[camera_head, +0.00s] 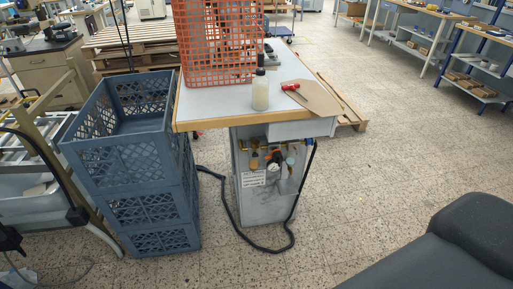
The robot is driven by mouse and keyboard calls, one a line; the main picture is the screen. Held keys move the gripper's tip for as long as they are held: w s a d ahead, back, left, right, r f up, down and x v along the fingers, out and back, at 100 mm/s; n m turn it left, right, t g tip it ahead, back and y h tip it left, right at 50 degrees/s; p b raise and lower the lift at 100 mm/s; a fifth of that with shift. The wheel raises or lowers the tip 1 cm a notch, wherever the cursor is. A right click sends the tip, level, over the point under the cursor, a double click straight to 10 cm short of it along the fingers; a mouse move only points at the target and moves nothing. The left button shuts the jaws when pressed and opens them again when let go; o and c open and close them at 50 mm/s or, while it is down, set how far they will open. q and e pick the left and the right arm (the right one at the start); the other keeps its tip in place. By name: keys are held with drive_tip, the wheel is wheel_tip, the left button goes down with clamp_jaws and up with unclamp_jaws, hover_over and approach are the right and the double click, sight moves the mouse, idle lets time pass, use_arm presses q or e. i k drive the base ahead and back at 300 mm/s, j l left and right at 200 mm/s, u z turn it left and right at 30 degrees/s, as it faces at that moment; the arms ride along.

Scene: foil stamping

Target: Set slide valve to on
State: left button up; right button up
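The workbench carries an air-supply assembly (273,161) on the front of its grey cabinet (265,207), below the tabletop. The assembly has brass-coloured fittings, a dark regulator-like part, a small blue part at its right end and a black hose. The slide valve is too small to pick out for certain among these fittings, and I cannot tell its setting. Neither of my grippers is in view. Nothing is seen touching the assembly.
Blue-grey stacked crates (135,168) stand close left of the cabinet. A black hose (232,215) loops across the floor before it. An orange crate (218,45), a bottle (260,93) and a red-handled tool (291,87) are on the tabletop.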

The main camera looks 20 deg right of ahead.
sight(310, 140)
drive_tip(key=z, duration=1.25)
